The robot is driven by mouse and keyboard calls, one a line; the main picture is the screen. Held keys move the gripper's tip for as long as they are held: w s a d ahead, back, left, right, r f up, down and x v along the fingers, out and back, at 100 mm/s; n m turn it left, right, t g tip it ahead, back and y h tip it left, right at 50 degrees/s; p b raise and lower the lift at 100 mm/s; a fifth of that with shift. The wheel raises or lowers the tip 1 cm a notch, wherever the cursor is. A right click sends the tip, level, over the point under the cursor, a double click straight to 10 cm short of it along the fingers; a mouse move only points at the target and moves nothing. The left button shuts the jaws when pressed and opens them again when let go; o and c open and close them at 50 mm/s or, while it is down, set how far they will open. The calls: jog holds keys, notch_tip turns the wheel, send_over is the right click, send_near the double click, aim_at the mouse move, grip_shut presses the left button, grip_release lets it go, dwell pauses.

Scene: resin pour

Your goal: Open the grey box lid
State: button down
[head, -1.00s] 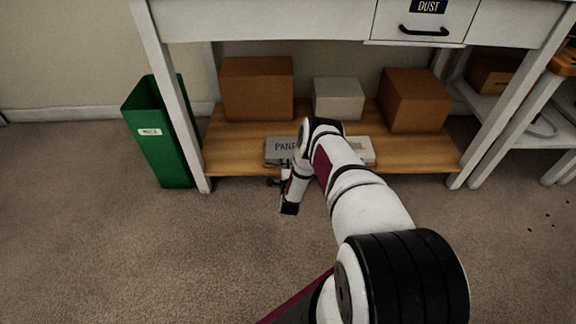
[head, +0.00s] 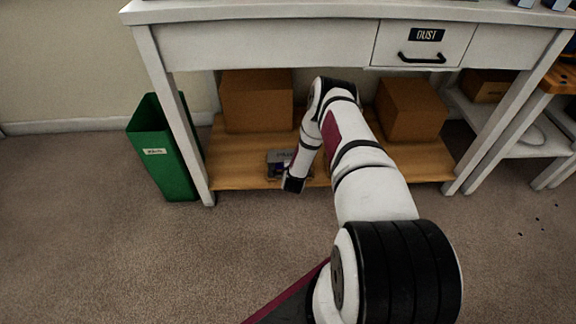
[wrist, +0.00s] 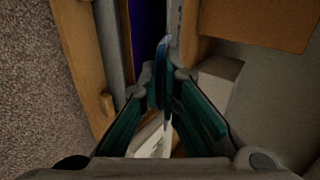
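The grey box (head: 278,168) sits on the low wooden shelf, largely hidden behind my arm. Its grey lid (head: 283,155) shows part of a printed label. A dark purple interior shows below the lid in the head view and as a purple strip (wrist: 148,18) in the wrist view, so the lid looks raised. My gripper (wrist: 162,80) is at the box's front. Its teal fingers converge on a thin blue, tab-like piece (wrist: 162,60), which appears pinched between the tips. Where this piece joins the lid is unclear. In the head view the fingertips are hidden.
A brown box (head: 257,100) stands behind on the left and another (head: 411,108) on the right. The table's legs and drawer front (head: 422,44) frame the shelf from above. A green bin (head: 165,165) stands left of the left leg.

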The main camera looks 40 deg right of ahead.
jog(key=r+g, duration=0.1)
jog(key=w+d+r+y, duration=0.1)
jog(key=r, duration=0.1)
jog(key=w+r+g, duration=0.1)
jog(key=shift+w+d+r+g+y+p, duration=0.25)
jog(key=shift+g+y+p, duration=0.05)
jog(key=shift+p, duration=0.05)
jog(key=w+d+r+g+y+b, duration=0.1)
jog(key=w+d+r+b, duration=0.1)
jog(key=w+d+b, duration=0.2)
jog(key=w+d+r+g+b, duration=0.1)
jog(key=w+d+r+b, duration=0.2)
jog(key=w, duration=0.6)
jog(key=shift+d+r+y+b, duration=0.25)
jog(key=shift+d+y+b, duration=0.15)
jog(key=shift+d+b, duration=0.65)
jog(key=shift+w, duration=0.15)
jog(key=c, duration=1.8)
grip_release()
jog(key=shift+o, duration=0.2)
